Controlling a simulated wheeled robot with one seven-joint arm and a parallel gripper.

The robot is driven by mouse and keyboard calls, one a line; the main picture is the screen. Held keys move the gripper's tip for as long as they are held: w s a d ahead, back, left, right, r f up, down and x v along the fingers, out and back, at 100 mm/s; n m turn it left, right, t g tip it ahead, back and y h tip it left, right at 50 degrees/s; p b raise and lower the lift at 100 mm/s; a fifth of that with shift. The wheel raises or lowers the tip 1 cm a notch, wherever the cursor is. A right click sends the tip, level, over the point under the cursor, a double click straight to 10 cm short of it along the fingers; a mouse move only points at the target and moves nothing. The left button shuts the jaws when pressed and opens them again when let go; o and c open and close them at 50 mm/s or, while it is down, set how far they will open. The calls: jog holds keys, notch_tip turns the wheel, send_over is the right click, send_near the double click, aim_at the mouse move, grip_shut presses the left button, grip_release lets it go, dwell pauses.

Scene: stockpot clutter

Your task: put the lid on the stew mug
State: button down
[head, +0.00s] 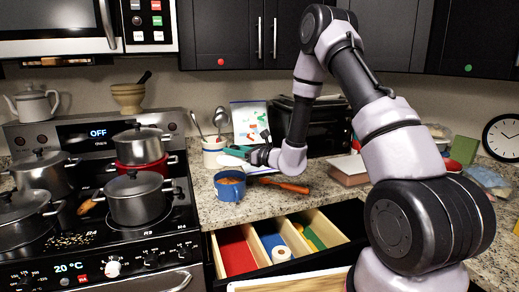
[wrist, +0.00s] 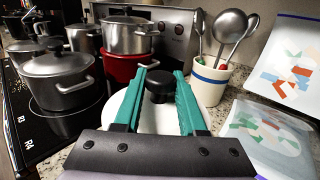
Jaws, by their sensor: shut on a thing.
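The stew mug (head: 229,190) is blue and stands on the counter right of the stove, with orange-brown stew showing in its open top. My gripper (head: 238,152), with teal fingers, is just above and behind the mug in the head view. In the wrist view my gripper (wrist: 160,88) is shut on the black knob of the white lid (wrist: 152,122). The lid also shows in the head view (head: 231,162) as a pale shape above the mug, apart from its rim. The mug is hidden in the wrist view.
A utensil crock (head: 213,153) with ladles stands close behind the mug. An orange-handled tool (head: 285,185) lies to its right. Steel pots (head: 138,199) crowd the stove at left. An open drawer (head: 275,248) juts out below the counter.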

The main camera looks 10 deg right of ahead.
jog(key=shift+s+a+g, duration=0.15)
jog(key=shift+s+a, duration=0.1)
jog(key=shift+a, duration=0.25)
jog(key=shift+s+a+g, duration=0.15)
jog(key=shift+s+a, duration=0.1)
jog(key=shift+a, duration=0.25)
jog(key=shift+f, duration=0.1)
notch_tip(320, 180, down, 6)
jog(key=shift+c, duration=2)
grip_release()
jog(key=shift+r, duration=3.5)
